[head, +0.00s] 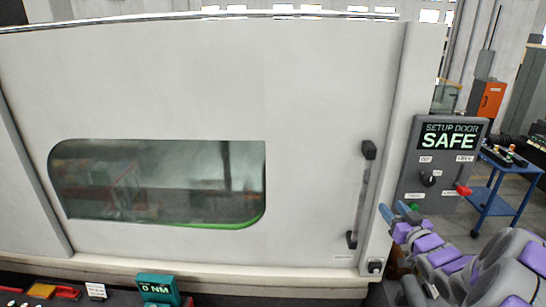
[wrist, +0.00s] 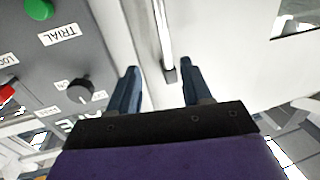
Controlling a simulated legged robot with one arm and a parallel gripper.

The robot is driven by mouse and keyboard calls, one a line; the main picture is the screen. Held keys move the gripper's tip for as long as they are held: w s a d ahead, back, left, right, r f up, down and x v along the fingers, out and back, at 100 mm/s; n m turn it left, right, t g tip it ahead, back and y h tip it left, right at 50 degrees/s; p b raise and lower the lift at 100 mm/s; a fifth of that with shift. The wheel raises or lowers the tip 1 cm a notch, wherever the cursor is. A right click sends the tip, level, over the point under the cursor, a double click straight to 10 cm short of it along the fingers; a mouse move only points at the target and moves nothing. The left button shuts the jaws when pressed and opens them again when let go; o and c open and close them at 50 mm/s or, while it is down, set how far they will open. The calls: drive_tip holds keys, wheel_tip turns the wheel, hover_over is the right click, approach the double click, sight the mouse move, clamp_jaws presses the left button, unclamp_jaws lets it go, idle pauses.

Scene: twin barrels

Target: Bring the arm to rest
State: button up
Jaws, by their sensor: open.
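My gripper (head: 394,209) is at the lower right in the head view, in front of the door's right edge and the lower left of the control panel. In the wrist view my gripper (wrist: 158,66) has its two blue fingers apart, with nothing held between them. The lower end of the door's bar handle (wrist: 170,74) shows between the fingers in the picture; I cannot tell how far beyond them it is. My purple and grey arm (head: 480,265) reaches in from the lower right corner.
A white machine door (head: 300,85) with a window (head: 160,182) fills most of the head view. The control panel (head: 440,165) reads "SETUP DOOR SAFE" and has a black knob (wrist: 80,88). A blue cart (head: 497,195) stands at the right. A teal "0 NM" display (head: 157,289) is below.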

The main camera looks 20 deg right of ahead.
drive_tip(key=w+a+f+g+b, duration=0.4)
drive_tip(key=a+f+g+b, duration=0.15)
drive_tip(key=a+f, duration=0.2)
drive_tip(key=s+a+f+g+b, duration=0.2)
drive_tip(key=a+f+b, duration=0.15)
drive_tip(key=a, duration=0.25)
drive_tip(key=s+a+f+g+b, duration=0.2)
drive_tip(key=s+a+f, duration=0.15)
drive_tip(key=a, duration=0.25)
drive_tip(key=s+a+f+n+g+y+b, duration=0.1)
drive_tip(key=s+a+f+g+b, duration=0.3)
drive_tip(key=s+a, duration=0.8)
drive_tip(key=s+a+f+n+g+y+b, duration=0.2)
drive_tip(key=s+a+f+g+b, duration=0.3)
drive_tip(key=s+a, duration=0.7)
drive_tip(key=shift+s+a+f+g+y, duration=0.4)
drive_tip(key=shift+s+f+y, duration=0.45)
drive_tip(key=shift+s, duration=0.2)
